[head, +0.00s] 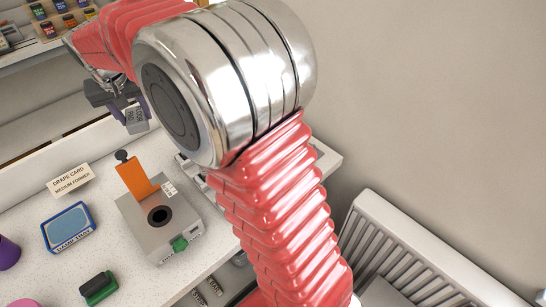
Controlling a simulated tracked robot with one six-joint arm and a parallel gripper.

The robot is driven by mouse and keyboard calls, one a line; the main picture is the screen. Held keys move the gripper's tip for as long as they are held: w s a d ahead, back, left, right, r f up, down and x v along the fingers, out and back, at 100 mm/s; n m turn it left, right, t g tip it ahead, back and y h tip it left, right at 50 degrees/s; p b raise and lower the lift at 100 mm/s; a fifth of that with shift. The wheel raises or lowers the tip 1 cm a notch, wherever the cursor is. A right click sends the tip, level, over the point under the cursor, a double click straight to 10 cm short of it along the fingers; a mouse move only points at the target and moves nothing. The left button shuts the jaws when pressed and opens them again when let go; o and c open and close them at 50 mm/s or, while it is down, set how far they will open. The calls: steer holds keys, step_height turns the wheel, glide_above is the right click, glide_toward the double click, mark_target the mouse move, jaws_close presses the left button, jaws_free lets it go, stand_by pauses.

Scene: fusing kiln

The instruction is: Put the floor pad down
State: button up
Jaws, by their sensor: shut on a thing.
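My gripper (122,103) is at the upper left of the head view, at the end of my arm, above the back of the pale worktop. Its dark jaws are shut on the floor pad (138,116), a small dark purple and grey piece with a printed label on its face. The floor pad is held in the air, apart from the worktop. The jaws and my arm hide part of it, so its full shape cannot be told.
On the speckled worktop (80,235) stand a grey box with an orange flap (160,220), a blue damp pad (68,228), a green-and-black block (98,288) and a drape card (73,179). A white radiator (420,250) is at right. Shelves with small jars (62,18) are at the upper left.

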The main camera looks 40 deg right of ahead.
steer(key=shift+s+a, duration=0.15)
steer(key=shift+a, duration=0.1)
steer(key=s+d+r+m, duration=0.1)
steer(key=s+d, duration=0.2)
steer(key=d, duration=0.4)
steer(key=s+d+r+m+h, duration=0.1)
steer(key=s+d, duration=0.3)
steer(key=d, duration=0.3)
steer(key=s+d+r+m, duration=0.1)
steer(key=s+d+m, duration=0.15)
steer(key=d, duration=0.45)
steer(key=s+d+f+n, duration=0.2)
steer(key=s+d, duration=0.1)
steer(key=s, duration=0.4)
steer(key=s+d+f+n, duration=0.1)
steer(key=s+d+f, duration=0.2)
steer(key=s, duration=0.5)
steer(key=shift+s+f+n+y, duration=0.25)
steer(key=shift+f+n+y, duration=0.05)
steer(key=shift+f+n, duration=0.05)
steer(key=shift+d, duration=0.1)
